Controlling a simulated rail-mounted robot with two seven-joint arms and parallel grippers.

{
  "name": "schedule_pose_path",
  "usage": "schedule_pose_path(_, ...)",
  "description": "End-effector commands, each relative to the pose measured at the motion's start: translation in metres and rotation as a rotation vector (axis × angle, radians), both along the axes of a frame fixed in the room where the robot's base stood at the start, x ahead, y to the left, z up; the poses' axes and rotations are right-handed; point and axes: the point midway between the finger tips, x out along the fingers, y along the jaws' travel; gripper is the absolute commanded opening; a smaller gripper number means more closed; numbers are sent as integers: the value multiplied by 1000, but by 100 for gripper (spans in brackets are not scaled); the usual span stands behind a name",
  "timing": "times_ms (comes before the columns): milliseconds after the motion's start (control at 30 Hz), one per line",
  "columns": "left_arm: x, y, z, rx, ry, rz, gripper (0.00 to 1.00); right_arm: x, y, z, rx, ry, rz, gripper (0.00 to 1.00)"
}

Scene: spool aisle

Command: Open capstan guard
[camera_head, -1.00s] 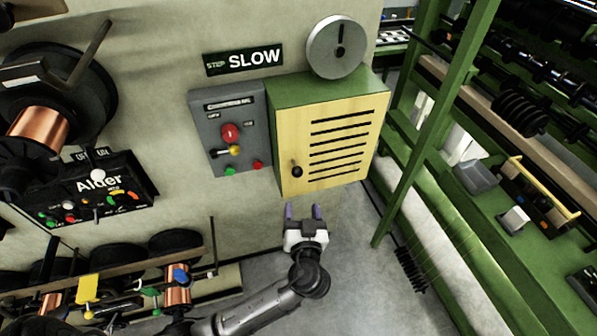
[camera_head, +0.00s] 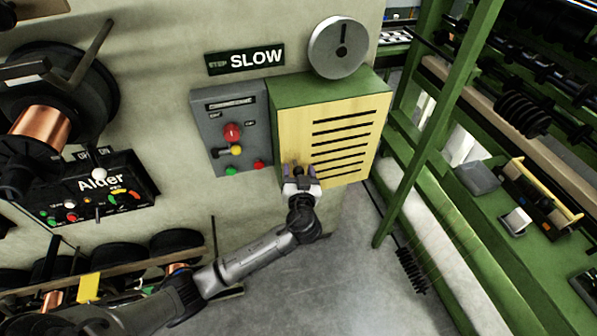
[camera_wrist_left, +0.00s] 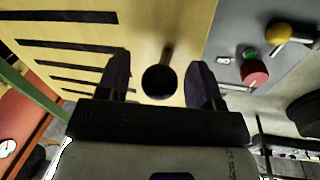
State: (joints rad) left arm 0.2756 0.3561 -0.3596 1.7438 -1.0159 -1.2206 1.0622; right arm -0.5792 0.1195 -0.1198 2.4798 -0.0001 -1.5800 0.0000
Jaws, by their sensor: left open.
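The capstan guard (camera_head: 330,135) is a yellow slatted panel on the front of a green box on the wall, and it looks shut. Its dark knob sits at the panel's lower left; in the left wrist view the round black knob (camera_wrist_left: 159,82) stands out on a stem. My left gripper (camera_head: 299,171) is open at the knob. In the left wrist view its two fingers (camera_wrist_left: 160,80) are on either side of the knob, with a visible gap on each side. The gripper partly hides the knob in the head view. My right gripper is not in view.
A grey control box (camera_head: 230,130) with a red knob and coloured buttons is just left of the guard. A grey dial disc (camera_head: 337,48) is above it. A green rack (camera_head: 420,150) stands to the right. The floor below is clear.

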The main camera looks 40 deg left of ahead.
Motion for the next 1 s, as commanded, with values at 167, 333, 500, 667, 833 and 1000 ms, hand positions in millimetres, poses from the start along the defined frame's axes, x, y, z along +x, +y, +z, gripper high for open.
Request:
schedule_pose_path(167, 0, 0, 0, 0, 0, 0, 60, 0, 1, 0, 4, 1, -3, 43)
schedule_pose_path(333, 0, 0, 0, 0, 0, 0, 53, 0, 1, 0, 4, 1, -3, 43)
schedule_pose_path(500, 0, 0, 0, 1, -1, 0, 36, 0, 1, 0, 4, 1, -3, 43)
schedule_pose_path(667, 0, 0, 0, 0, 0, 0, 21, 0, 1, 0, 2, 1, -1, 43)
schedule_pose_path(833, 0, 0, 0, 0, 0, 0, 5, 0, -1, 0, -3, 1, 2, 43)
schedule_pose_path(1000, 0, 0, 0, 0, 0, 1, 0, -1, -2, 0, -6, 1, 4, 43)
